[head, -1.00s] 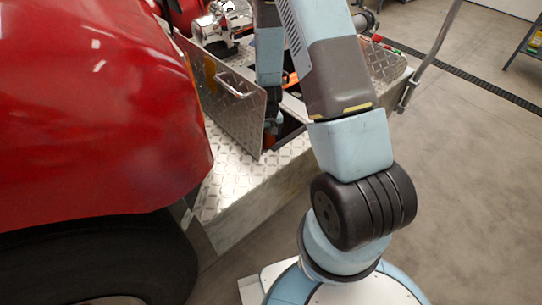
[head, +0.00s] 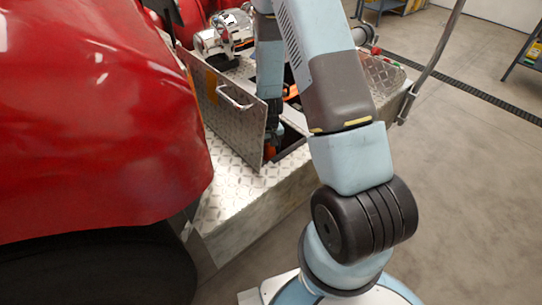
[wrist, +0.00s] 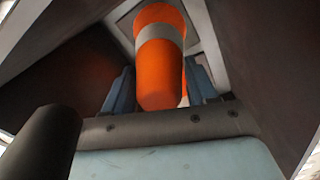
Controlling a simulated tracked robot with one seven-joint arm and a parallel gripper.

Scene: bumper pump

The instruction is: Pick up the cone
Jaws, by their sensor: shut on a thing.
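The cone (wrist: 160,62) is orange with a pale band and sits between the two blue fingers of my gripper (wrist: 160,84) in the wrist view. The fingers are shut on it, one on each side. In the head view, my gripper (head: 275,130) reaches down into the open bumper compartment, beside the raised lid. A small orange patch of the cone (head: 270,151) shows below it. The rest of the cone is hidden there by the lid and my arm. I cannot tell whether the cone touches the compartment floor.
The raised diamond-plate lid (head: 222,108) with its handle stands close to the left of my gripper. Dark compartment walls (wrist: 50,75) surround the cone. Another orange item (head: 291,92) lies in the compartment. A chrome fitting (head: 222,38) and the red truck body (head: 90,110) are to the left.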

